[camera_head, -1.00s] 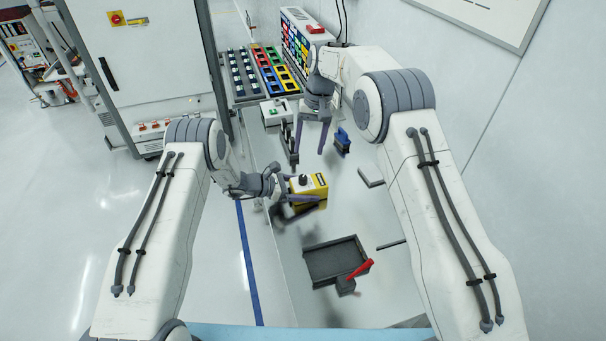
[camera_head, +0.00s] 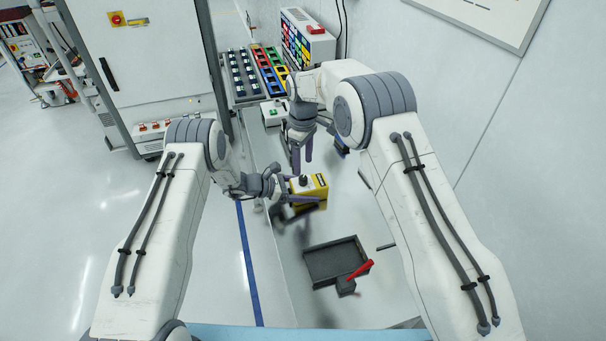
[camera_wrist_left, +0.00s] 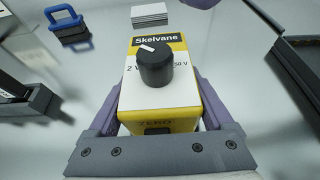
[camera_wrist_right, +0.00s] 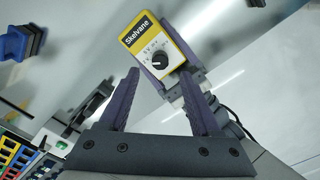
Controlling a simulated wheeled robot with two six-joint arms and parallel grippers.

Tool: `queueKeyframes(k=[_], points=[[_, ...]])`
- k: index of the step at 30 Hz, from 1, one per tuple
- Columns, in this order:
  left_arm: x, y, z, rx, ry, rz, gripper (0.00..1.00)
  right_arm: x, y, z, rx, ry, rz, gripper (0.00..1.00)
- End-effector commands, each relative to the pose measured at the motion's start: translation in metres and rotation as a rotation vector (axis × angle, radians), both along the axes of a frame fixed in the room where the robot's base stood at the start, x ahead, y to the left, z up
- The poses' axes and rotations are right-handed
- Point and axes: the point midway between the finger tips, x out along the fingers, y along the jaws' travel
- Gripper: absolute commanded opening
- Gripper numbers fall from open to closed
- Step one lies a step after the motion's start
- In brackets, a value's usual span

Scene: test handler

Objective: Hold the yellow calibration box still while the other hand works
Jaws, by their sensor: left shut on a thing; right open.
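The yellow calibration box (camera_head: 318,188) stands on the pale worktop, with a black knob and a white label reading "Skelvane". It also shows in the left wrist view (camera_wrist_left: 182,118) and in the right wrist view (camera_wrist_right: 180,54). My left gripper (camera_head: 306,200) is shut on the box, one finger along each side, as the left wrist view shows. My right gripper (camera_head: 302,166) is open and empty, just beyond the box in the head view. In the right wrist view its fingers (camera_wrist_right: 164,98) are spread, with the box past their tips.
A dark tray (camera_head: 314,275) lies on the worktop in front of the box, with a red-handled tool (camera_head: 359,269) at its right corner. A blue-handled object (camera_wrist_left: 68,24) stands behind, mostly hidden in the head view. Coloured bins (camera_head: 268,66) and a white switch box (camera_head: 272,113) are farther back.

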Motion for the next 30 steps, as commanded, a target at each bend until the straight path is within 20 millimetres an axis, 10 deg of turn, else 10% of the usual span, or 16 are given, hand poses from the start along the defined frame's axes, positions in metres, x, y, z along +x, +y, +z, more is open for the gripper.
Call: queueKeyframes(k=[9,21,26,30], points=[[0.0,0.0,0.001,-0.001,-0.002,0.001,0.09,0.0,0.0,-0.048,0.0,0.001,-0.002,0.65],[0.0,0.0,0.001,-0.001,-0.001,0.0,0.09,0.0,0.0,-0.055,0.001,0.0,-0.002,0.65],[0.0,0.0,0.001,-0.001,-0.001,0.0,0.09,0.0,0.0,-0.055,0.001,0.0,-0.002,0.03],[0.0,0.0,0.001,-0.001,-0.001,0.0,0.09,0.0,0.0,-0.054,0.001,0.0,-0.003,0.0]])
